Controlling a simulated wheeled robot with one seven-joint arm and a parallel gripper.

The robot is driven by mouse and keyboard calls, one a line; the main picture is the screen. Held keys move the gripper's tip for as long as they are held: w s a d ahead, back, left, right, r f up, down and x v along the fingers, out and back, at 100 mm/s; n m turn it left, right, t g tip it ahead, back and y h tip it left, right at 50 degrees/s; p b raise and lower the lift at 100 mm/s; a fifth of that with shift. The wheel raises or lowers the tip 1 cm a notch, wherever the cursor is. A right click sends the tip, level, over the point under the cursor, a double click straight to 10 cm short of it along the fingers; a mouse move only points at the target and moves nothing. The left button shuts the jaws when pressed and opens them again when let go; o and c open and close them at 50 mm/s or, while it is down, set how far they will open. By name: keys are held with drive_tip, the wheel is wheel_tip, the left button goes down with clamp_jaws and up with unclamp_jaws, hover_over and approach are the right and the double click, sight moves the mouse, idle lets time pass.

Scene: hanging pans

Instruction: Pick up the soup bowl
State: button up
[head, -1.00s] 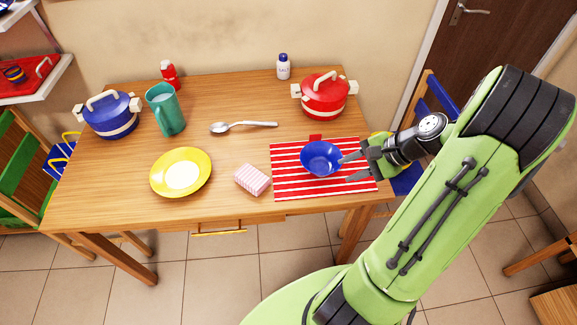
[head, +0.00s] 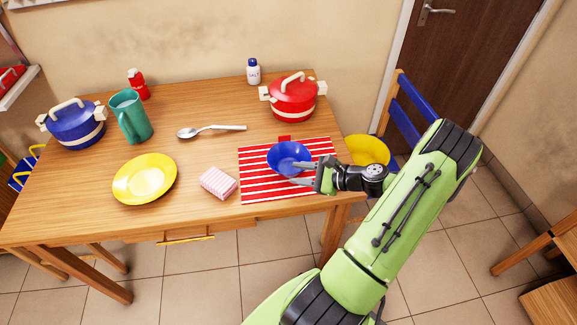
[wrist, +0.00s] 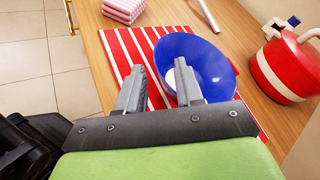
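The soup bowl (head: 285,158) is blue with a pale spot inside. It sits on a red and white striped mat (head: 258,188) at the right part of the table. My gripper (head: 303,173) reaches in from the right with its fingers apart, one by the bowl's rim and one nearer the table's front edge. In the wrist view the bowl (wrist: 205,58) lies beyond and to the right of my gripper (wrist: 160,92). The right finger overlaps the bowl's near part and the left finger is over the mat. Nothing is held. Whether a finger touches the bowl is unclear.
A red pot (head: 293,100) stands behind the mat. A folded pink cloth (head: 218,183), a yellow plate (head: 145,179) and a spoon (head: 211,131) lie to the left. A teal pitcher (head: 131,118) and a blue pot (head: 75,125) stand farther left. A blue chair (head: 412,117) is at the right.

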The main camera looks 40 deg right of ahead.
sight(284, 173)
drive_tip(key=b+x, duration=0.1)
drive_tip(key=x, duration=0.4)
drive_tip(key=shift+a, duration=0.25)
drive_tip(key=shift+s, duration=0.1)
clamp_jaws()
